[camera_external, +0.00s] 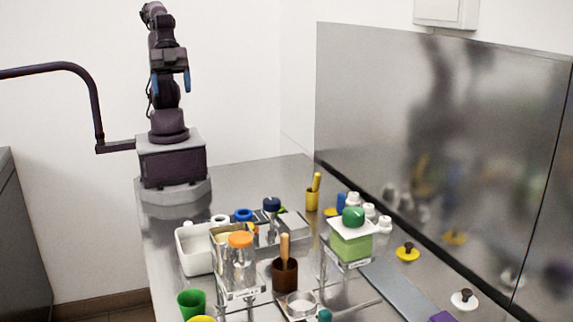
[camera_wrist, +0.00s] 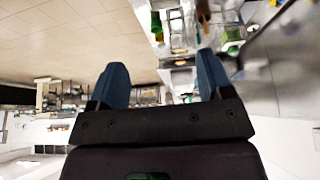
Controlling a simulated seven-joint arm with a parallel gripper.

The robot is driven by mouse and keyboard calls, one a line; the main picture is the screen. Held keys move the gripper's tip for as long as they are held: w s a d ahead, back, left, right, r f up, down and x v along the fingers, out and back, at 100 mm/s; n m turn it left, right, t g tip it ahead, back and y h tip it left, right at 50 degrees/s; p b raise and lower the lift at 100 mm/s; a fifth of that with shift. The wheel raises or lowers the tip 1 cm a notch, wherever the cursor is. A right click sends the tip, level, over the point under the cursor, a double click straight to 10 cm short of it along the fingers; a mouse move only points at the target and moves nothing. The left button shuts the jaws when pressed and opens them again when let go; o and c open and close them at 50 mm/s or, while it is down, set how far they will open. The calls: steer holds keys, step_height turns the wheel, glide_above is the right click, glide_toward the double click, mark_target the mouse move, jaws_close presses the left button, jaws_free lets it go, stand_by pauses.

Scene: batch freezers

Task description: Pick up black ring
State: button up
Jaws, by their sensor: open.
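I cannot clearly pick out a black ring in either view. In the external view, a blue ring (camera_external: 243,215) and a white ring (camera_external: 220,219) show near the white bin at the left of the cluttered group. A dark-topped jar (camera_external: 271,204) stands to their right; whether a ring is on it is unclear. My gripper (camera_external: 171,82) is high above the back left of the table, far from these objects. Its blue fingers are apart with nothing between them, as the wrist view also shows (camera_wrist: 161,68).
The steel table (camera_external: 240,180) is bare between my base and the objects. A white bin (camera_external: 192,250), an orange-lidded jar (camera_external: 240,262), a brown cup (camera_external: 285,275) and a green box (camera_external: 350,243) crowd the front. A steel panel (camera_external: 430,130) stands along the right.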

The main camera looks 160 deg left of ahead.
stand_by(0.3)
steer(key=shift+o, duration=0.7)
